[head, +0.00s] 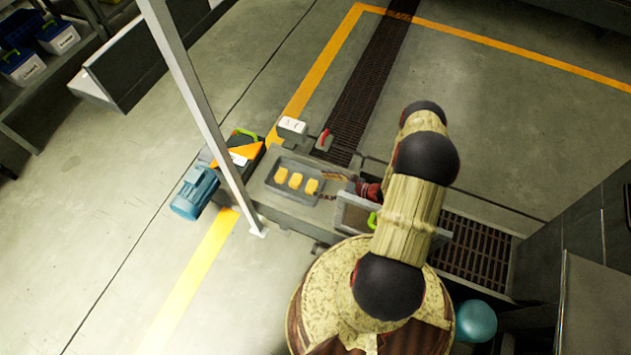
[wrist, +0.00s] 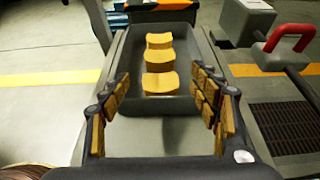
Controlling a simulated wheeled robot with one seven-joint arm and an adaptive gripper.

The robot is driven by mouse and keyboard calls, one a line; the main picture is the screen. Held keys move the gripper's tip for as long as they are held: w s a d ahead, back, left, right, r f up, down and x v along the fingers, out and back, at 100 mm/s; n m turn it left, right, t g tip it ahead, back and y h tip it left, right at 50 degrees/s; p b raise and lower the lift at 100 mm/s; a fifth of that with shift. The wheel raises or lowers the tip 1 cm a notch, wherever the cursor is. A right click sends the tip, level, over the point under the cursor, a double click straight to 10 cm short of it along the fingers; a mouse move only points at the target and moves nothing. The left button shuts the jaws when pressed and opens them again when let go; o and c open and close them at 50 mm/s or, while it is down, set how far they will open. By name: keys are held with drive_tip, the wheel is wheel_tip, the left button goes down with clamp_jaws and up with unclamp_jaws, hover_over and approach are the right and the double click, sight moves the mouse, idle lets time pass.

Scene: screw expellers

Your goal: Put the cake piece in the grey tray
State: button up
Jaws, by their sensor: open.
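Three yellow cake pieces lie in a row in a grey tray (head: 258,197); the nearest to my gripper is the right-hand cake piece (head: 311,187), with a middle cake piece (head: 295,181) and a left-hand cake piece (head: 281,174). In the wrist view the same row runs away from me inside the tray (wrist: 184,106), with the nearest cake piece (wrist: 160,83) lowest. My gripper (head: 326,186) is open at the tray's right end. In the wrist view its fingers (wrist: 160,88) stand wide apart, with nothing held between them.
A box with a green item (head: 372,220) stands right of the tray, partly behind my arm. A red handle (head: 323,138) and a white-topped box (head: 291,127) stand behind the tray. A pale post (head: 195,105) rises at the left, near a blue motor (head: 195,193).

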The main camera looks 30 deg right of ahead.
drive_tip(key=shift+d+r, duration=0.15)
drive_tip(key=shift+r, duration=0.25)
drive_tip(key=w+a+r+n+g+y, duration=0.1)
drive_tip(key=w+a+r+n+g, duration=0.15)
drive_tip(key=r, duration=0.55)
drive_tip(key=w+a+r+n+g+y, duration=0.15)
drive_tip(key=r+n, duration=0.25)
drive_tip(key=r, duration=0.4)
drive_tip(key=w+a+r+n+g+y, duration=0.15)
drive_tip(key=r+n, duration=0.25)
drive_tip(key=r, duration=0.4)
drive_tip(key=s+a+r+n+g+h, duration=0.2)
drive_tip(key=a+r+n, duration=0.25)
drive_tip(key=r, duration=0.55)
drive_tip(key=s+a+r+n+g+h, duration=0.25)
drive_tip(key=a+r+n, duration=0.2)
drive_tip(key=r, duration=0.45)
drive_tip(key=s+a+r+n+t+h, duration=0.2)
drive_tip(key=s+r+n, duration=0.3)
drive_tip(key=s+r, duration=0.4)
drive_tip(key=s+a+r+n+t+h, duration=0.2)
drive_tip(key=s+r+n+h, duration=0.2)
drive_tip(key=s+r, duration=0.5)
drive_tip(key=shift+s+r+n+h, duration=0.15)
drive_tip(key=shift+s+n+h, duration=0.25)
drive_tip(key=shift+s, duration=0.35)
